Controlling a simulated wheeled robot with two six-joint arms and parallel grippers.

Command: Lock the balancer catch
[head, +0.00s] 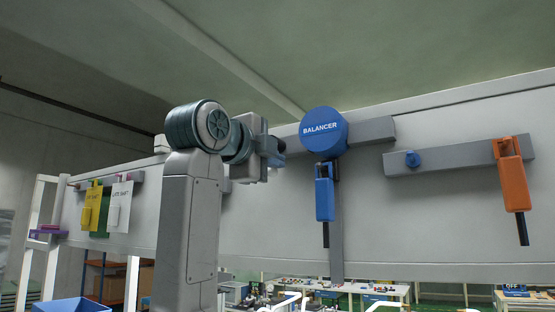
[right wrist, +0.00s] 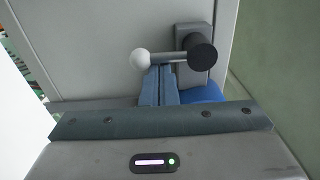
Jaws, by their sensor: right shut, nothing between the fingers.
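The blue round balancer drum (head: 322,130) is mounted on the grey rail of the wall panel, and a blue edge of it (right wrist: 208,92) shows in the right wrist view. The catch (right wrist: 170,57) is a short grey bar with a white ball at its left end and a black round pivot at its right, on a grey plate. My right gripper (head: 280,147) is left of the drum. In the right wrist view its fingers (right wrist: 159,72) are together and empty, with tips at the bar near the white ball; I cannot tell whether they touch. My left gripper is out of view.
A blue tool (head: 324,198) hangs under the drum beside a grey upright strip. An orange tool (head: 514,185) hangs at the right end of another rail (head: 455,157) with a blue knob. Yellow and white tags (head: 120,205) hang at the left.

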